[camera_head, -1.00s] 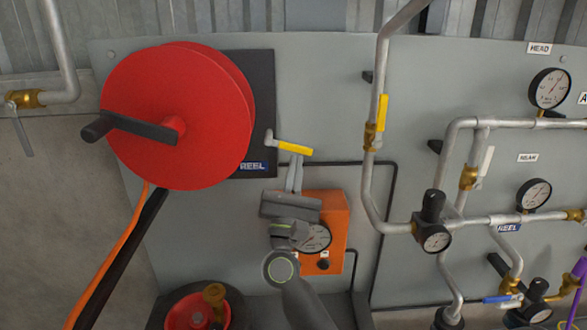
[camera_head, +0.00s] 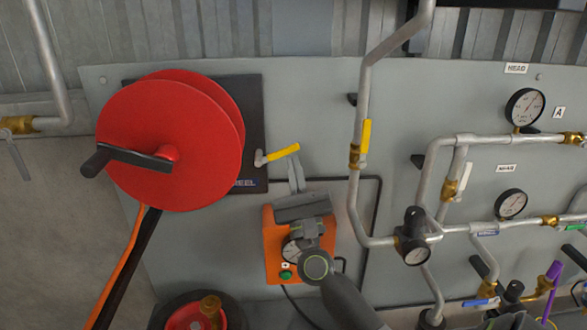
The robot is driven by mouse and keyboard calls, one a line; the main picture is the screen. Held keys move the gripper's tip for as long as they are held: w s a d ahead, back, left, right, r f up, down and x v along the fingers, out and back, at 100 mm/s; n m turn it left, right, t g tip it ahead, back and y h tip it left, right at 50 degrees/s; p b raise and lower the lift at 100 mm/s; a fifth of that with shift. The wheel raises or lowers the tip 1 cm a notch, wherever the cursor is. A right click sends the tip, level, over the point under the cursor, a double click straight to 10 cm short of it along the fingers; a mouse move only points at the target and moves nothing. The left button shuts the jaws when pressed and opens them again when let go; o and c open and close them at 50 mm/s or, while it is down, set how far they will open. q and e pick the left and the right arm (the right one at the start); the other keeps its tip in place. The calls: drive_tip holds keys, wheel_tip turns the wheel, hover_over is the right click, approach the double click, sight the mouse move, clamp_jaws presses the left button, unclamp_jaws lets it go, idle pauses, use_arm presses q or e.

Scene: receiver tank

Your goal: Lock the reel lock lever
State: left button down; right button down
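The reel lock lever (camera_head: 283,154) has a yellow handle on a pale pivot, just right of the red reel. Its handle points right and slightly upward. My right gripper (camera_head: 295,158) comes up from below, with its two grey fingers close together. The fingertips are at the underside of the yellow handle, near its free end. They look to be touching it, and the handle does not appear to be between them. My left gripper is not in view.
The red hose reel (camera_head: 140,120) with its black crank is at the left. An orange box (camera_head: 272,240) with a gauge is behind my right gripper. A vertical pipe with a yellow valve handle (camera_head: 366,136) stands to the right, before more pipes and gauges.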

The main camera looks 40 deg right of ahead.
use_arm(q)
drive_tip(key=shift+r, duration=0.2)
use_arm(e)
drive_tip(key=shift+r, duration=0.35)
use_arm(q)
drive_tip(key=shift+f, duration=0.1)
use_arm(e)
drive_tip(key=shift+f, duration=0.1)
